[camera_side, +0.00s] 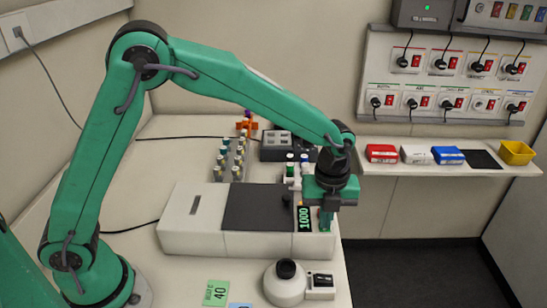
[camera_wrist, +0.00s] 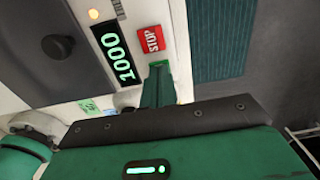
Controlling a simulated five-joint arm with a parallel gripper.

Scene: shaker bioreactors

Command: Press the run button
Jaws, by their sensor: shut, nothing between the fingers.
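The white shaker unit (camera_side: 190,222) with a dark lid stands on the bench. Its green-digit display (camera_side: 303,218) reads 1000, and the display (camera_wrist: 115,55) also shows in the wrist view. A red STOP button (camera_wrist: 150,39) is beside the display. A bright green sliver (camera_wrist: 159,63), which looks like the run button's edge, shows at my fingertips; the rest is hidden behind them. My gripper (camera_side: 326,222) is shut and empty, pointing down at the right end of the unit. In the wrist view, my gripper (camera_wrist: 157,72) covers the green spot; I cannot tell if it touches.
A small round white device (camera_side: 285,287) sits in front of the unit. A vial rack (camera_side: 230,160) and a dark block device (camera_side: 283,147) stand behind it. An orange light (camera_wrist: 93,14) glows on the panel. The bench edge is close on the right.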

